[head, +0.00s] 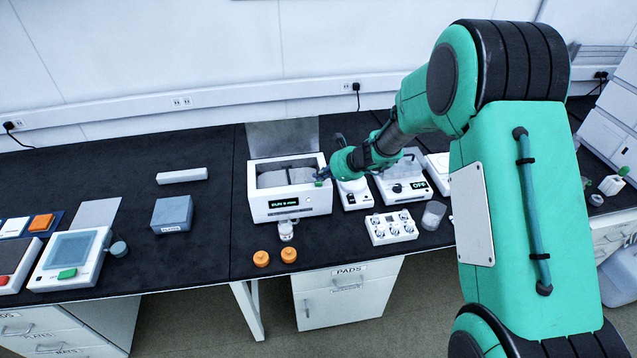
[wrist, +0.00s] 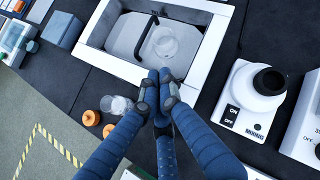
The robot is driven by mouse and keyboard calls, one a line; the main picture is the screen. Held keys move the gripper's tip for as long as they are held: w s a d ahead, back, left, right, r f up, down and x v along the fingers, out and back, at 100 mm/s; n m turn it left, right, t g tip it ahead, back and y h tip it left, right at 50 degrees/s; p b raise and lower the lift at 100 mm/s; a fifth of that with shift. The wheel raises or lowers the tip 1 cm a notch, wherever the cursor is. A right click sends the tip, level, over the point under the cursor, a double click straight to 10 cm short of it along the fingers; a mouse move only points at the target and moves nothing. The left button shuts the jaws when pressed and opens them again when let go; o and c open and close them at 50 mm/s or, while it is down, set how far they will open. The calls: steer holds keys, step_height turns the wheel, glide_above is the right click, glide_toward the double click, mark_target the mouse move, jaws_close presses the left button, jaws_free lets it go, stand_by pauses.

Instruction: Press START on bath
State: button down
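The bath (head: 265,207) is a white box with an open top, and its front display (head: 285,203) shows lit green text that seems to read RUN with a time in minutes. In the wrist view the white bath rim (wrist: 205,60) surrounds a grey interior with a clear round vessel (wrist: 165,42). My gripper (head: 322,178) is at the bath's front right corner. In the wrist view my gripper (wrist: 159,75) has its fingertips together with nothing seen between them, over the front wall. A small green patch shows by the tips; I cannot tell contact. No START label is readable.
A mixing device (head: 355,195) stands close right of the bath, with a unit marked OFF (head: 403,188) beyond it. A clear jar (head: 286,230) and two orange caps (head: 261,258) sit in front. A grey block (head: 172,213) is to the left, with bare black bench between.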

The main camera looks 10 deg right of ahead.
mark_target(320, 184)
steer(key=shift+r+p, duration=1.75)
steer(key=shift+r, duration=0.75)
steer(key=shift+s+a+r, duration=0.1)
steer(key=shift+r, duration=0.1)
steer(key=s+a+r+n+g, duration=0.1)
steer(key=s+a+r+n, duration=0.1)
steer(key=s+r+n, duration=0.6)
steer(key=s+a+r+n+g, duration=0.15)
steer(key=s+r+n, duration=0.25)
steer(key=s+r, duration=0.85)
steer(key=s+d+r+n+h, duration=0.1)
steer(key=s+d+n+h, duration=0.1)
steer(key=s, duration=0.7)
steer(key=s+d+r+n+h, duration=0.2)
steer(key=s+d+n, duration=0.2)
steer(key=s, duration=0.4)
steer(key=s+d+r+n+t+h, duration=0.1)
steer(key=s+d+r+n+h, duration=0.1)
steer(key=s+n, duration=0.3)
steer(key=s+d, duration=0.1)
steer(key=s, duration=0.3)
steer(key=shift+s+r, duration=0.25)
steer(key=shift+s, duration=0.05)
